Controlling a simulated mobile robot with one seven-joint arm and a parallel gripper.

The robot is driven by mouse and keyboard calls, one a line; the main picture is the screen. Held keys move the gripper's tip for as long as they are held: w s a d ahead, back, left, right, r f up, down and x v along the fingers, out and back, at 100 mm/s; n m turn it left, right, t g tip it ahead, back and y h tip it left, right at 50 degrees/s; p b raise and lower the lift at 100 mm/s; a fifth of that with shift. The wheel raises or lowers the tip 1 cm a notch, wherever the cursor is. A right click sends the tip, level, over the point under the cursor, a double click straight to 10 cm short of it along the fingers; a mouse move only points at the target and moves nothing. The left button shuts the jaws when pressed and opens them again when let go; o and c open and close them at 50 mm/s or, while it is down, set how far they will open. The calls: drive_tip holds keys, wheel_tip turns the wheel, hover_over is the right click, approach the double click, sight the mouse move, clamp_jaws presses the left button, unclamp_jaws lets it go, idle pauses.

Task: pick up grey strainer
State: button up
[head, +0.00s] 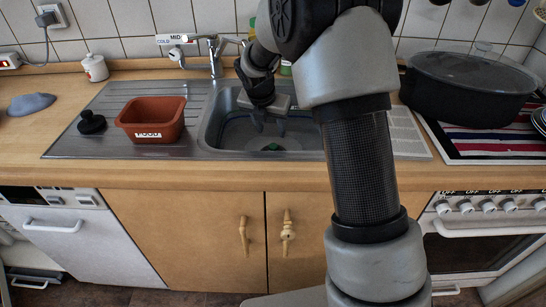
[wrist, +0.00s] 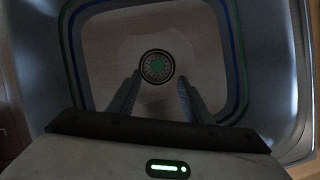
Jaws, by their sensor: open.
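A small round strainer (wrist: 157,67) with a dark grey rim and a perforated, greenish centre lies at the bottom of the sink. In the head view only a small green and dark patch of the strainer (head: 272,147) shows on the sink floor. My gripper (head: 270,125) reaches down into the sink above it. In the wrist view my gripper (wrist: 160,75) is open, with the strainer showing between its two fingertips and nothing held. The gap between fingertips and strainer is hard to judge.
The sink (head: 216,132) has walls around my gripper, and its tap (head: 215,58) stands behind. A reddish-brown tub (head: 152,118) and a black stopper (head: 91,123) sit on the drainboard. A grey domed object (head: 30,104) lies far left. A black pot (head: 470,85) stands right.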

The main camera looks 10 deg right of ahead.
hover_over(273, 146)
drive_tip(key=s, duration=0.2)
wheel_tip(273, 146, down, 4)
drive_tip(key=b+x, duration=0.1)
drive_tip(key=x, duration=0.1)
drive_tip(key=a+b+x, duration=0.1)
drive_tip(key=x, duration=0.2)
drive_tip(key=shift+f+b, duration=0.2)
drive_tip(key=shift+b, duration=0.1)
clamp_jaws()
